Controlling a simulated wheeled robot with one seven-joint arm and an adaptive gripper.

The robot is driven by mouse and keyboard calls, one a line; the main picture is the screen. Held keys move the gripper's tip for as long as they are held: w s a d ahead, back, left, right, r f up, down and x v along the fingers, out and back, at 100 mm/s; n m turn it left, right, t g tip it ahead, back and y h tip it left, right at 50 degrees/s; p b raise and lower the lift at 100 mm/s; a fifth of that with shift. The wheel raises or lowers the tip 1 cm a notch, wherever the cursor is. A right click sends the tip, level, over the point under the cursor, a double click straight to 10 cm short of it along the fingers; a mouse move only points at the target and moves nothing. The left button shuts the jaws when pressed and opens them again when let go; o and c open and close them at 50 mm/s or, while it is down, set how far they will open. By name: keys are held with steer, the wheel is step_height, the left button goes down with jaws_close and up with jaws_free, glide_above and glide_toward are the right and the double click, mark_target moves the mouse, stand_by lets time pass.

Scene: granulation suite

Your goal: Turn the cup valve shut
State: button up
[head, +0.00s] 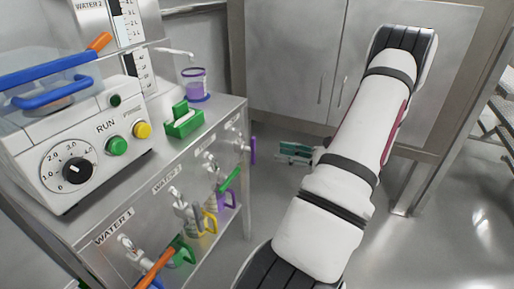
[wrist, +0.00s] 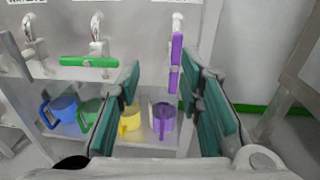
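The valve with the purple lever (head: 253,151) is at the right end of the row of taps on the metal front panel; its small label is not clearly legible. In the wrist view the purple lever (wrist: 176,62) stands upright. My gripper (head: 293,152) is to the right of the lever in the head view, apart from it. In the wrist view my gripper (wrist: 160,85) has its teal fingers spread with a wide gap. The lever lies beyond the fingertips, nearer the right finger. Nothing is held.
A green lever (wrist: 89,62) lies horizontal on the tap to the left. An orange lever (head: 155,268) is on the WATER 1 tap. Purple (wrist: 163,118) and yellow (wrist: 129,122) mugs stand on the shelf below, with others leftward. A green block (head: 184,122) sits on top.

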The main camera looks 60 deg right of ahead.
mark_target(255, 145)
steer(key=shift+m+h, duration=0.6)
steer(key=w+b, duration=0.1)
steer(key=w, duration=0.3)
steer(key=w+f+b, duration=0.1)
steer(key=w, duration=0.3)
steer(key=w+d+b, duration=0.1)
steer(key=w, duration=0.3)
steer(key=shift+w+f+b, duration=0.15)
steer(key=shift+f+b, duration=0.1)
steer(key=shift+b, duration=0.1)
jaws_close()
